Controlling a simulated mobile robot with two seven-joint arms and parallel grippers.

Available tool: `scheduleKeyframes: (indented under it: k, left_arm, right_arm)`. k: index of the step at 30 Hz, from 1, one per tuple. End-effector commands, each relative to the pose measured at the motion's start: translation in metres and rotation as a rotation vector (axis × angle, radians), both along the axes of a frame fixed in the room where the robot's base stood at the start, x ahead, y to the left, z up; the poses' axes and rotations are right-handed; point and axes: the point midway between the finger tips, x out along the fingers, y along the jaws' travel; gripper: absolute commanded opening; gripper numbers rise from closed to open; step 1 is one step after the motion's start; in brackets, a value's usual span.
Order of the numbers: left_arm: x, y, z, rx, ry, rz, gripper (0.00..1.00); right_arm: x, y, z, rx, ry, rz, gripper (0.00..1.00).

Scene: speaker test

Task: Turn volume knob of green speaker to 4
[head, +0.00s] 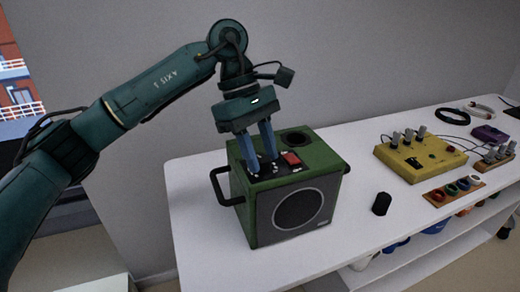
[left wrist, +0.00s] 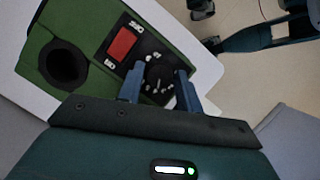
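The green speaker (head: 325,163) stands upright on the white table, its round grille facing the front. On its top is a black panel with a red switch (head: 291,158), also seen in the left wrist view (left wrist: 122,43). The dark round volume knob (left wrist: 158,72) is beside the switch, ringed by white marks; its pointer is too small to read. My left gripper (head: 263,164) points down over the panel. In the left wrist view its two blue fingers (left wrist: 160,78) stand apart on either side of the knob, with visible gaps. My right gripper is not seen in the head view.
A black handle (head: 222,186) juts from the speaker's left side, and a round port (head: 296,138) opens in its top. A small black cylinder (head: 381,204) stands to the right. A yellow box with knobs (head: 420,157) and coiled cables (head: 452,116) lie farther right.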

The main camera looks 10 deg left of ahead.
Motion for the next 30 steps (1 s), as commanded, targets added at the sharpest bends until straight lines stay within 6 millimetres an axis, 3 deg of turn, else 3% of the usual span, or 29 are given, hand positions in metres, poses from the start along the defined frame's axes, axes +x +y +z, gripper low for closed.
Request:
scheduleKeyframes:
  k: [5, 16, 30]
  left_arm:
    - [0.000, 0.000, 0.000, 0.001, 0.001, 0.001, 0.50]
    - [0.002, 0.004, 0.009, 0.001, 0.001, 0.001, 0.50]
    - [0.020, 0.035, 0.100, 0.000, 0.000, 0.001, 0.50]
  right_arm:
    - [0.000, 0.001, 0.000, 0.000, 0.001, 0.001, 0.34]
    - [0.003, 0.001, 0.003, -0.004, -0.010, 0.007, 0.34]
    - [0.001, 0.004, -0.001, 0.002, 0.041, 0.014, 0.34]
